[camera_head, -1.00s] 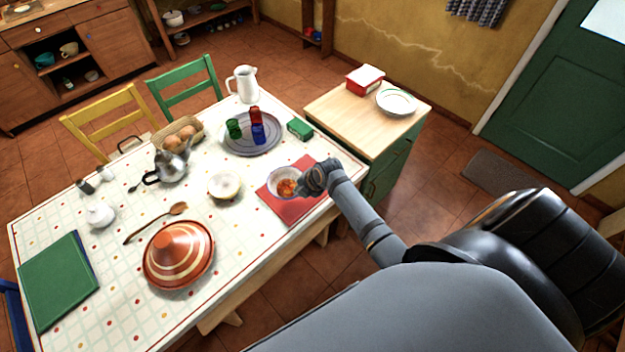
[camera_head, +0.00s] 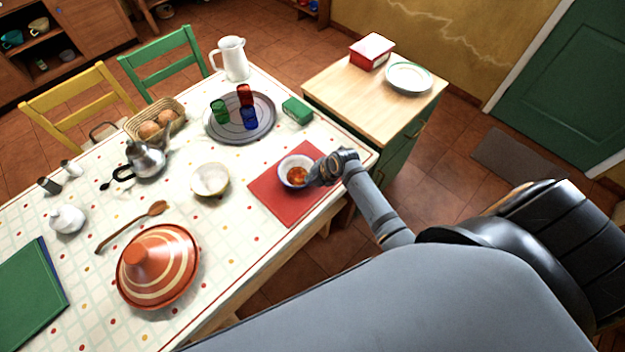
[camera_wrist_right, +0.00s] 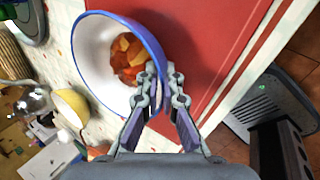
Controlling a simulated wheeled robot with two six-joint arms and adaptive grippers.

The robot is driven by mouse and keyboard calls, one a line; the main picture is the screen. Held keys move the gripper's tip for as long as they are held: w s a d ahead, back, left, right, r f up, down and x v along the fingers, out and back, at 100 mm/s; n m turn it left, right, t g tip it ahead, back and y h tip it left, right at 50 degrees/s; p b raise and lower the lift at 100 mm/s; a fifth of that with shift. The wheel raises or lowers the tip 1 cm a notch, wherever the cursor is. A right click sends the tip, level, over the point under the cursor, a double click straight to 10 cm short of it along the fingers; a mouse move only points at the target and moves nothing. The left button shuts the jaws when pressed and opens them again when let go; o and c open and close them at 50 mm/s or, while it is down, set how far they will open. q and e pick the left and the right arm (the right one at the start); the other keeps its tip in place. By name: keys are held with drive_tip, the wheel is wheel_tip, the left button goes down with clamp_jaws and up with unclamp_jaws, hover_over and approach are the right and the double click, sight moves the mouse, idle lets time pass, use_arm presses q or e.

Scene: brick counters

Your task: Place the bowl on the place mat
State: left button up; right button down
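The bowl (camera_head: 284,168) is white with a blue rim and holds orange-red food pieces. It is over the red place mat (camera_head: 277,204), towards its far side; I cannot tell whether it touches the mat. My right gripper (camera_head: 318,174) is at the bowl's right side. In the right wrist view, its fingers (camera_wrist_right: 162,78) are close together with the bowl's rim (camera_wrist_right: 84,38) between them. The red mat (camera_wrist_right: 215,30) shows beneath and beside the bowl there. My left gripper is not in view.
A cream bowl (camera_head: 210,180) stands left of the mat. A round grey tray (camera_head: 226,130) with red, green and blue cups is behind it. A green box (camera_head: 297,110) lies nearby. A striped tagine (camera_head: 160,268) stands front left. A wooden side cabinet (camera_head: 350,97) adjoins the table.

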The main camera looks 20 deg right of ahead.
drive_tip(key=shift+a+r, duration=0.1)
drive_tip(key=shift+a, duration=0.05)
drive_tip(key=shift+s, duration=0.15)
drive_tip(key=c, duration=1.5)
unclamp_jaws()
drive_tip(key=shift+r, duration=0.15)
drive_tip(key=shift+s+d+r, duration=0.15)
drive_tip(key=shift+d+r, duration=0.1)
drive_tip(key=shift+r, duration=0.05)
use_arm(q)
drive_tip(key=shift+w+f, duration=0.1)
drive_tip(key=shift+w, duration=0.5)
use_arm(e)
drive_tip(key=v, duration=1.1)
drive_tip(key=shift+s+a, duration=0.1)
drive_tip(key=shift+s, duration=0.1)
